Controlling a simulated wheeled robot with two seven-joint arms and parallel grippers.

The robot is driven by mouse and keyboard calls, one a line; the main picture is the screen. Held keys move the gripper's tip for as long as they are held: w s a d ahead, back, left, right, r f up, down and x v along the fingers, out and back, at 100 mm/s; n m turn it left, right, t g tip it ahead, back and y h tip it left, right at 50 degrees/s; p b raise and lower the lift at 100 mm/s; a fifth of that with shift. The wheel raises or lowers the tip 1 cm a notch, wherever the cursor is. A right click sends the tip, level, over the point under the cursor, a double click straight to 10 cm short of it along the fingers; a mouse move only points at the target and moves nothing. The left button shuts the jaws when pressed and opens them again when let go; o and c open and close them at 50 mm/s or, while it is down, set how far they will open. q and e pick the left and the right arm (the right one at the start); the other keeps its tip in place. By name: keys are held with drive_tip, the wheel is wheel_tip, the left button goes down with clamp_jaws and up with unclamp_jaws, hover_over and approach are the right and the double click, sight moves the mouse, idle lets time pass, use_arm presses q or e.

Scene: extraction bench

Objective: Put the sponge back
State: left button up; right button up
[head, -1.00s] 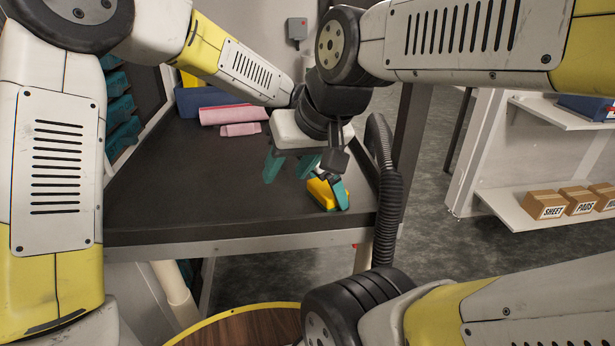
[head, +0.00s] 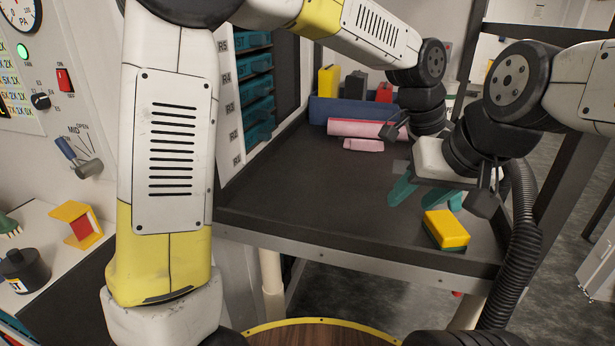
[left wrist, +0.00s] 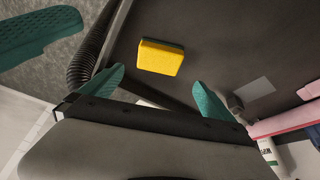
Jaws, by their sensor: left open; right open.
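The yellow sponge (head: 446,228) with a dark green underside lies flat on the dark bench top, near the front right corner. My right gripper (head: 428,196) is open and empty, with teal fingers just behind and left of the sponge. My left gripper is largely hidden behind the right arm in the head view. In the left wrist view my left gripper (left wrist: 158,90) is open, and the sponge (left wrist: 160,57) shows beyond the gap between its fingers, apart from them. Another teal finger, apparently of my right gripper, fills the upper left there.
Pink rolls (head: 362,129) and a blue bin (head: 350,108) stand at the back of the bench. A grey patch (left wrist: 254,90) marks the bench top. A black ribbed hose (head: 526,230) runs past the right corner. The bench's left half is clear.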

use_arm(q)
drive_tip(key=a+r+n+t+y, duration=0.1)
drive_tip(key=a+r+n+t, duration=0.15)
drive_tip(key=a, duration=0.75)
drive_tip(key=a+r+n+t, duration=0.15)
drive_tip(key=a+n, duration=0.25)
drive_tip(key=a, duration=0.5)
drive_tip(key=s+a+n, duration=0.4)
drive_tip(key=s+a, duration=0.1)
drive_tip(key=a, duration=0.4)
drive_tip(key=s+a+n+t+y, duration=0.1)
drive_tip(key=s+a+n, duration=0.4)
drive_tip(key=a, duration=0.3)
drive_tip(key=shift+s+a+f+t, duration=0.2)
drive_tip(key=shift+s+a+t, duration=0.15)
drive_tip(key=shift+s, duration=0.25)
